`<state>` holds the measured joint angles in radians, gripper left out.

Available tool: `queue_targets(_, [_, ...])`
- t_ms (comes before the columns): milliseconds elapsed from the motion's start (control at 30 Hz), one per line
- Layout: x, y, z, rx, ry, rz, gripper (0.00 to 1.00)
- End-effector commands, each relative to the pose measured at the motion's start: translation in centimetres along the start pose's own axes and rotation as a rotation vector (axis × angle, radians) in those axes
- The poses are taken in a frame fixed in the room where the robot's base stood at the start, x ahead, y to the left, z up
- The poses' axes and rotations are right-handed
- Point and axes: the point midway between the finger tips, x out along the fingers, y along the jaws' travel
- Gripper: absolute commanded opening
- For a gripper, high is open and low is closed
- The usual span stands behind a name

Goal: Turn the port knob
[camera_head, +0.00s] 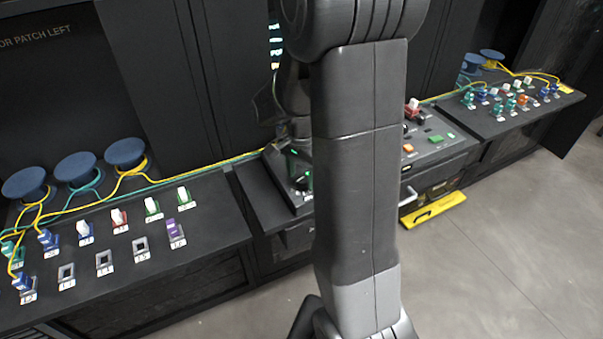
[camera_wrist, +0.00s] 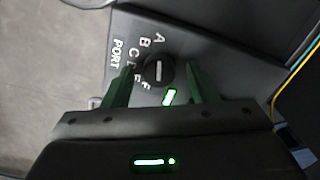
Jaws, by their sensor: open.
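The port knob (camera_wrist: 158,71) is a round black dial with a white pointer mark, on a dark panel in the wrist view. White letters A to F curve around its left side, beside the word PORT (camera_wrist: 118,54). My gripper (camera_wrist: 160,68) is open, with one green finger on each side of the knob. A dark gap shows between the right finger and the knob; the left finger is close to the knob, and I cannot tell whether it touches. In the head view my arm hides much of the console (camera_head: 262,195) and most of the gripper.
A small green-lit window (camera_wrist: 169,97) sits just below the knob in the wrist view. In the head view, a left patch shelf (camera_head: 205,235) and a right shelf (camera_head: 520,127) hold several coloured connectors. Yellow and green cables run along the back.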

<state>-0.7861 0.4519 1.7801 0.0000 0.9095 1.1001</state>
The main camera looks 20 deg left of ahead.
Motion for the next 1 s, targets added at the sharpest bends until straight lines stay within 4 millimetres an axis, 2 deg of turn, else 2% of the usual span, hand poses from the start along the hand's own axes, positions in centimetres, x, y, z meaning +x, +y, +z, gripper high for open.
queue_targets(267, [0.14, -0.01, -0.01, 0.0, 0.0, 0.0, 0.53])
queue_targets(500, [0.12, -0.01, -0.01, 0.0, 0.0, 0.0, 0.08])
queue_targets(767, [0.12, -0.02, -0.01, -0.021, 0.0, 0.0, 0.08])
queue_targets(1000, [0.13, -0.02, -0.01, -0.132, 0.0, 0.0, 0.08])
